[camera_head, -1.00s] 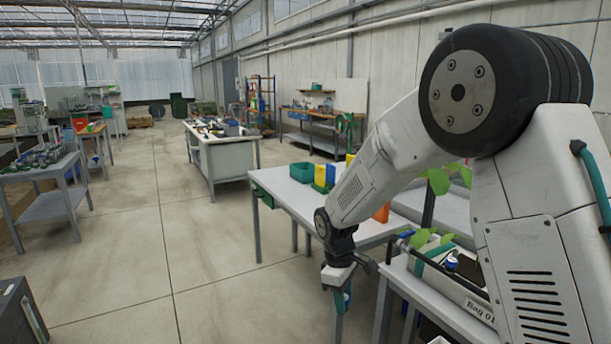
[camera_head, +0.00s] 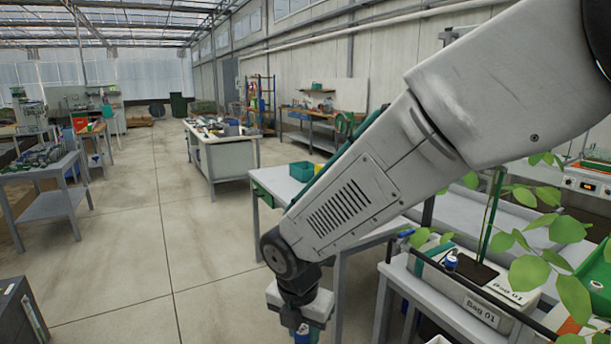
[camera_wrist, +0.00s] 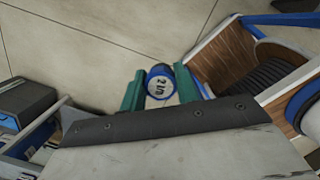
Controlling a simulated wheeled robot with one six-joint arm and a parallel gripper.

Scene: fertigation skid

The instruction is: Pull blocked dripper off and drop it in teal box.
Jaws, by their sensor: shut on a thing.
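My gripper (camera_wrist: 161,86) is shut on a small round dripper (camera_wrist: 160,80) with a blue rim and a white face marked "2 l/h". The green fingers press it from both sides. In the head view my gripper (camera_head: 302,337) hangs low over the floor at the bottom edge, with a bit of the blue dripper showing. A teal box (camera_head: 302,171), open at the top, stands on the grey table at the middle, beyond my arm. My arm hides part of that table.
A white grow bag "Bag 01" (camera_head: 488,296) with leafy plants and a blue-capped part (camera_head: 450,262) stands on a bench at right. The grey table (camera_head: 272,184) is partly covered by my arm. A dark box (camera_head: 20,318) stands lower left.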

